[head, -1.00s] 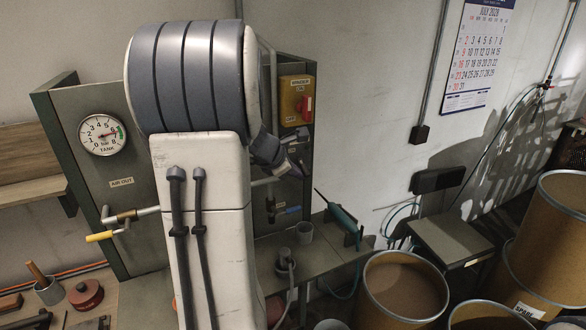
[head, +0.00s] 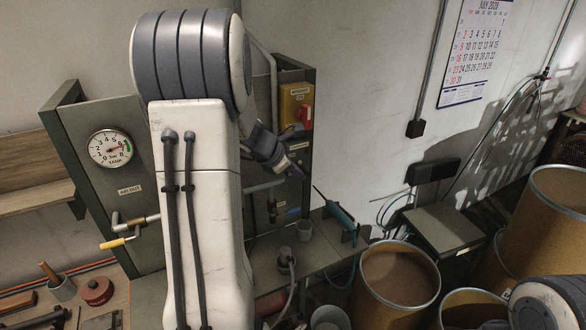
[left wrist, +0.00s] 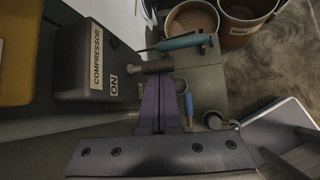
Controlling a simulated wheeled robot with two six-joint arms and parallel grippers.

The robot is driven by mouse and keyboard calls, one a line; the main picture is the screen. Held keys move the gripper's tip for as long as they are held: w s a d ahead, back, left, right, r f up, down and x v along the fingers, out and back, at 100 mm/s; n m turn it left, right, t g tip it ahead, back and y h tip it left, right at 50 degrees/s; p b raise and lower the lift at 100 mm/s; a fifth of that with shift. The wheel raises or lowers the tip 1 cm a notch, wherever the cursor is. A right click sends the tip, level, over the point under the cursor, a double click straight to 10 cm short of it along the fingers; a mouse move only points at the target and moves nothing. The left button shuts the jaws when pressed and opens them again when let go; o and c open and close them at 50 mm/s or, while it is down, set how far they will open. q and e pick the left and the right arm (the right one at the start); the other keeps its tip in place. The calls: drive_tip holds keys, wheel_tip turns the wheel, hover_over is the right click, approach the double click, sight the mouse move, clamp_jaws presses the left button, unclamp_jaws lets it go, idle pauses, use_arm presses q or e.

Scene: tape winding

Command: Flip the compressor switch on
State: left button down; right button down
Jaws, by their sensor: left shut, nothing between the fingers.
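The dark compressor switch box (left wrist: 88,62) fills the upper left of the left wrist view, with a COMPRESSOR label and an ON label on its faces. A stubby grey cylindrical lever (left wrist: 155,66) sticks out from its side. My left gripper (left wrist: 160,82) is shut and empty, its purple fingers at the lever's near side; I cannot tell whether they touch it. In the head view the left gripper (head: 296,170) shows small against the panel, beside my large white arm. The switch box is mostly hidden there. My right gripper is out of view.
A yellow switch box (head: 294,103) with a red knob sits above the left gripper. A pressure gauge (head: 110,148) and a yellow-handled valve (head: 113,243) are at left. A teal tool (head: 339,217) stands on the bench. Brown drums (head: 397,282) stand at right.

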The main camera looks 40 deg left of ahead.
sight(302, 164)
use_arm(q)
drive_tip(key=shift+w+r+p, duration=0.1)
drive_tip(key=shift+r+p, duration=0.25)
drive_tip(key=shift+r, duration=0.55)
drive_tip(key=shift+w+a+r, duration=0.1)
drive_tip(key=shift+a+r, duration=0.1)
drive_tip(key=shift+r, duration=0.05)
drive_tip(key=shift+w+a+r+p, duration=0.1)
drive_tip(key=shift+a+r+p, duration=0.1)
drive_tip(key=shift+r+p, duration=0.15)
drive_tip(key=s+f+b, duration=0.1)
drive_tip(key=f+b, duration=0.1)
drive_tip(key=s+d+f+b, duration=0.1)
drive_tip(key=f+b, duration=0.1)
drive_tip(key=shift+s+d, duration=0.15)
drive_tip(key=shift+d, duration=0.05)
drive_tip(key=s+a+r, duration=0.1)
drive_tip(key=a+r, duration=0.1)
drive_tip(key=s+a+r, duration=0.1)
drive_tip(key=a+r, duration=0.1)
drive_tip(key=s+a+r, duration=0.1)
drive_tip(key=a+r, duration=0.1)
drive_tip(key=shift+s+r+b, duration=0.1)
drive_tip(key=shift+s+b, duration=0.25)
drive_tip(key=shift+s, duration=0.05)
drive_tip(key=shift+d, duration=0.1)
